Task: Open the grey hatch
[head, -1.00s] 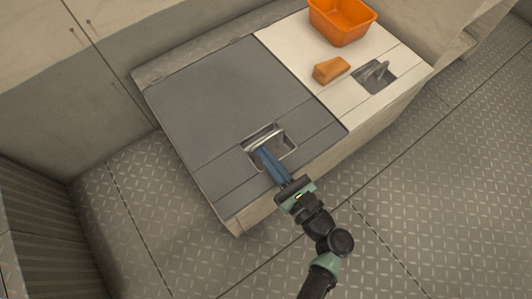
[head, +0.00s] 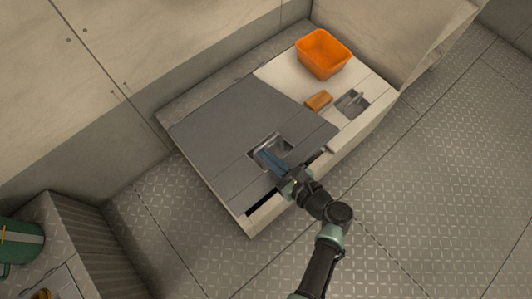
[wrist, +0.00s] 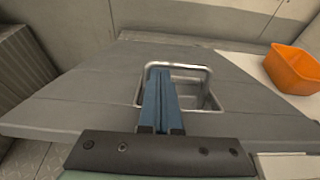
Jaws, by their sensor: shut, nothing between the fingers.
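The grey hatch (head: 215,125) is a flat panel on the left part of a low locker, also seen in the wrist view (wrist: 80,90). Its front edge is raised a little, with a dark gap under it. A metal-framed recess with a pull (wrist: 185,66) is set near its front edge. My gripper (head: 263,154) reaches into this recess from the front, its blue fingers together and nothing between them. In the wrist view the fingertips (wrist: 160,74) sit inside the metal frame. I cannot tell exactly how they touch the pull.
A green container (head: 20,243) stands at lower left. Walls close the back; the patterned floor (head: 420,190) at right is clear.

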